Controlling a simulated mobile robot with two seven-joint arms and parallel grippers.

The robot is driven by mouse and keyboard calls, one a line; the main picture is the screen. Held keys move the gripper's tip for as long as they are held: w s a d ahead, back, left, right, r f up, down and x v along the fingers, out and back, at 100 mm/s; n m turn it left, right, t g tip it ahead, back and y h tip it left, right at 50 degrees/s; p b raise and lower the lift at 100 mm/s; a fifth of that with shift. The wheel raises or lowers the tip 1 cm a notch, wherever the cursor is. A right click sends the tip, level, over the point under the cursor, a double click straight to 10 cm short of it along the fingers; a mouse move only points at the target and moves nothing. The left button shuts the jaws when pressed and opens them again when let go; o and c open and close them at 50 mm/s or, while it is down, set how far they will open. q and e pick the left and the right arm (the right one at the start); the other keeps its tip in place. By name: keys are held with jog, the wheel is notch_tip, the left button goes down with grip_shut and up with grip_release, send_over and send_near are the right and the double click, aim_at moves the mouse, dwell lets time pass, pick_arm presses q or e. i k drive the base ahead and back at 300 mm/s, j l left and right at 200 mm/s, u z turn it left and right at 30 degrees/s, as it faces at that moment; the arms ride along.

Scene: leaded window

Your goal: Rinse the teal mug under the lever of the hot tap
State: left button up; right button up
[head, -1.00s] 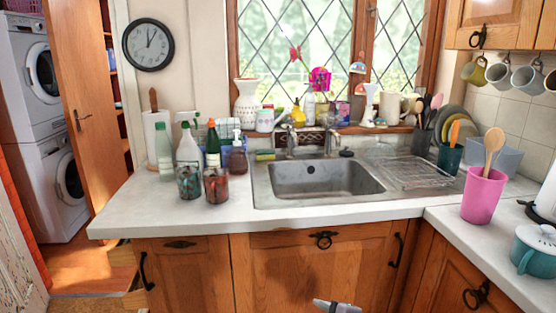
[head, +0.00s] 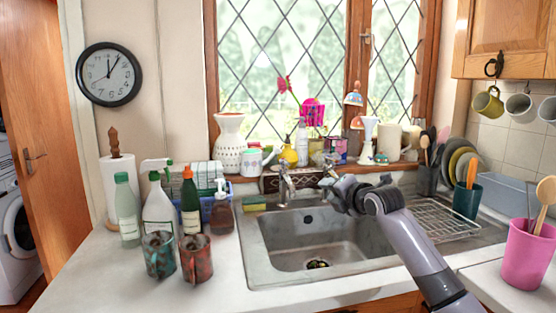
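The teal mug (head: 158,255) stands upright on the counter left of the sink, its teal surface mottled with dark patches. A similar reddish mug (head: 196,259) stands right beside it. The sink (head: 325,243) is empty apart from its drain. One tap (head: 285,186) rises at the sink's back left. I cannot read which tap is hot. My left gripper is out of view.
Bottles, including a white spray bottle (head: 159,215), stand behind the mugs. A sponge (head: 254,203) lies at the sink's back left corner. A wire rack (head: 435,216) lies on the drainer at right. The front left counter (head: 95,275) is clear.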

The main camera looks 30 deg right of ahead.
aim_at(283, 162)
jog(key=i+l, duration=0.1)
jog(key=i, duration=0.9)
